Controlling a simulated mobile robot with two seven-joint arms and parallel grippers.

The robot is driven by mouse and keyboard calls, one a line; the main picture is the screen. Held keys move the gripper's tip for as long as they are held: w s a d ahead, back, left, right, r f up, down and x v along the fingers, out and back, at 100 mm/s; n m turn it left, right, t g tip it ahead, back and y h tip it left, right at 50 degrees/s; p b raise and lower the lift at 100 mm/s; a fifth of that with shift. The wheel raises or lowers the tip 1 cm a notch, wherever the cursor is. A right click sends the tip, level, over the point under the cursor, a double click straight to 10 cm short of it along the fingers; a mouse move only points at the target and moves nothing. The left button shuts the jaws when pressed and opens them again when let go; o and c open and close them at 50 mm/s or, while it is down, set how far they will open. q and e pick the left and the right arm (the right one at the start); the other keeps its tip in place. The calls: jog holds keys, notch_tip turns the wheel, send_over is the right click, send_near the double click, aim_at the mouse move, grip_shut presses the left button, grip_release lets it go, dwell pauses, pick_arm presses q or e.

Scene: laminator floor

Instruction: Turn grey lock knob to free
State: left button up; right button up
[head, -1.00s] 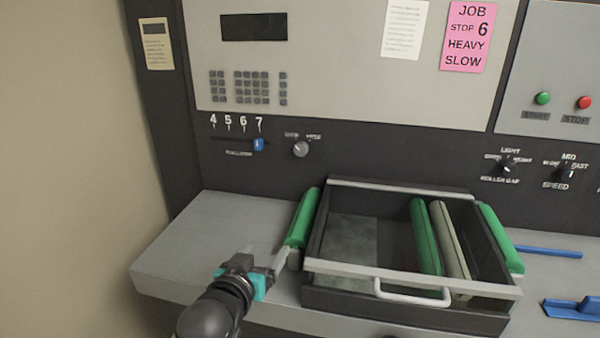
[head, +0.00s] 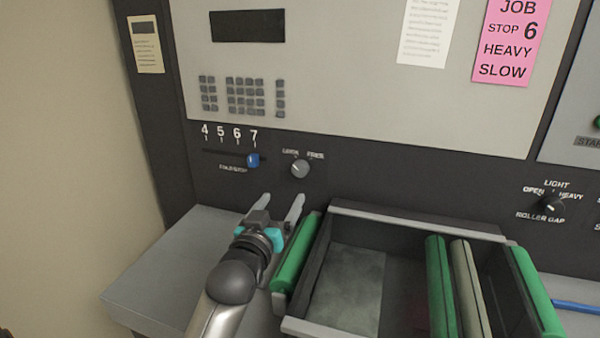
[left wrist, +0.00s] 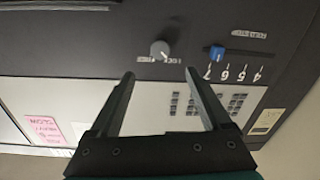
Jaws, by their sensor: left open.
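The grey lock knob (head: 300,169) is a small round knob on the dark panel, below the LOCK and FREE labels. Its pointer seems to lean toward LOCK, but it is small. It also shows in the left wrist view (left wrist: 160,49), upside down, just beyond the fingertips. My left gripper (head: 280,203) is open and empty, its two fingers pointing at the panel. It is below the knob in the head view and apart from it. In the left wrist view the open fingers (left wrist: 160,76) straddle the line to the knob. My right gripper is not in view.
A blue slider (head: 253,160) on a 4-to-7 scale sits just left of the knob. The tray (head: 400,218) with green rollers (head: 298,256) stands close to the right of my left gripper. A grey ledge (head: 165,265) is clear at left.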

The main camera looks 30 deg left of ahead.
aim_at(299, 171)
pick_arm(q)
jog(key=b+x, duration=0.1)
jog(key=x, duration=1.2)
jog(key=shift+b, duration=0.35)
jog(key=shift+c, duration=0.4)
jog(key=shift+f, duration=0.1)
grip_shut()
